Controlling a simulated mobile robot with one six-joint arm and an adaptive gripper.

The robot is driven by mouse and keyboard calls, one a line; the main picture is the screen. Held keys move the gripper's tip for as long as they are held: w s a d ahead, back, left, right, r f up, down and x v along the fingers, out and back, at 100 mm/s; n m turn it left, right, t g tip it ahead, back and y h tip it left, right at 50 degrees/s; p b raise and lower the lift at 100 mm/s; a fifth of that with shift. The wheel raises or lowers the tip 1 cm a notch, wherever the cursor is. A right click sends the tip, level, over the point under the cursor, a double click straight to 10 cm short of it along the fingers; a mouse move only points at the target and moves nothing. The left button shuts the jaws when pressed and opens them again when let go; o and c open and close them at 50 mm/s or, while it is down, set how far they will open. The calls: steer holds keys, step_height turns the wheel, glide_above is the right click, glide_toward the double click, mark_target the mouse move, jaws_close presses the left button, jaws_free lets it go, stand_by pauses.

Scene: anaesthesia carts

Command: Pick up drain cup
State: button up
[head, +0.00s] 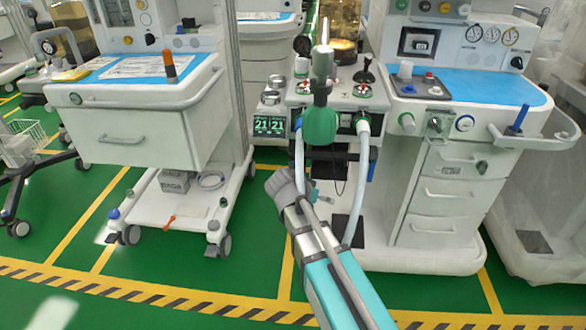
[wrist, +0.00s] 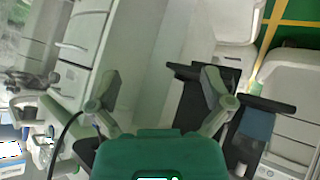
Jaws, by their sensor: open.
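My gripper (wrist: 161,78) is open in the wrist view, its two grey-green fingers wide apart with nothing between them. Behind the gap is a pale cart side. I cannot pick out the drain cup with certainty in either view. A bluish part (wrist: 256,126) hangs under a black bar (wrist: 270,103) right of the right finger; what it is cannot be told. In the head view my arm reaches toward the central anaesthesia machine (head: 345,98), below its green part (head: 319,126) and pale hoses. The fingers cannot be made out there.
A white cart (head: 125,135) with a drawer stands left. A drawer cabinet (head: 450,180) with a blue top stands right of the machine. Hoses (head: 362,160) hang close to my arm. The green floor (head: 170,262) in front is clear, with yellow lines.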

mark_target(291, 164)
steer(key=a+r+m+t, duration=0.1)
steer(key=a+r+t, duration=0.2)
steer(key=a, duration=0.5)
steer(key=w+a+r+m+t+h, duration=0.1)
steer(key=a+r+t, duration=0.2)
steer(key=a, duration=0.5)
steer(key=shift+w+a+r, duration=0.2)
steer(key=shift+r, duration=0.55)
steer(key=shift+w+d+f, duration=0.1)
steer(key=b+x, duration=0.2)
steer(key=x, duration=0.5)
steer(key=shift+w+d+f+b, duration=0.1)
steer(key=shift+w+d+b, duration=0.2)
steer(key=shift+w+d, duration=0.2)
steer(key=shift+r+b+x, duration=0.2)
steer(key=shift+b+x, duration=0.4)
steer(key=shift+x, duration=2)
steer(key=shift+w, duration=0.15)
